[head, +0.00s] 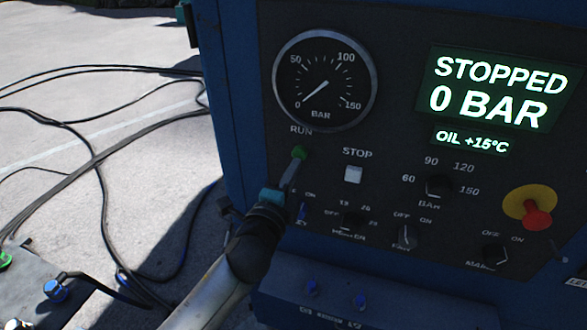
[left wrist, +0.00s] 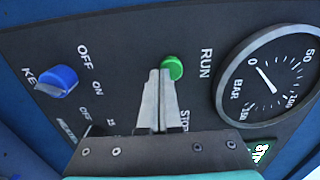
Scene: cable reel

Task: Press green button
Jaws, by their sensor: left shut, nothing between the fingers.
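The green button (head: 299,151) sits under the word RUN on the dark control panel, below the pressure gauge. In the left wrist view the green button (left wrist: 174,66) shows just past my fingertips, slightly to their right. My left gripper (head: 293,165) is shut and empty, its tips right at the lower edge of the button in the head view. The closed fingers also show in the left wrist view (left wrist: 158,76). I cannot tell whether they touch the button. The display (head: 497,88) reads STOPPED, 0 BAR. My right gripper is not in view.
A pale STOP button (head: 353,174) is to the right of the green one. A red emergency knob (head: 537,216) on yellow is farther right. The blue key switch (left wrist: 57,80) and several rotary knobs sit lower on the panel. Black cables (head: 95,150) lie on the ground at left.

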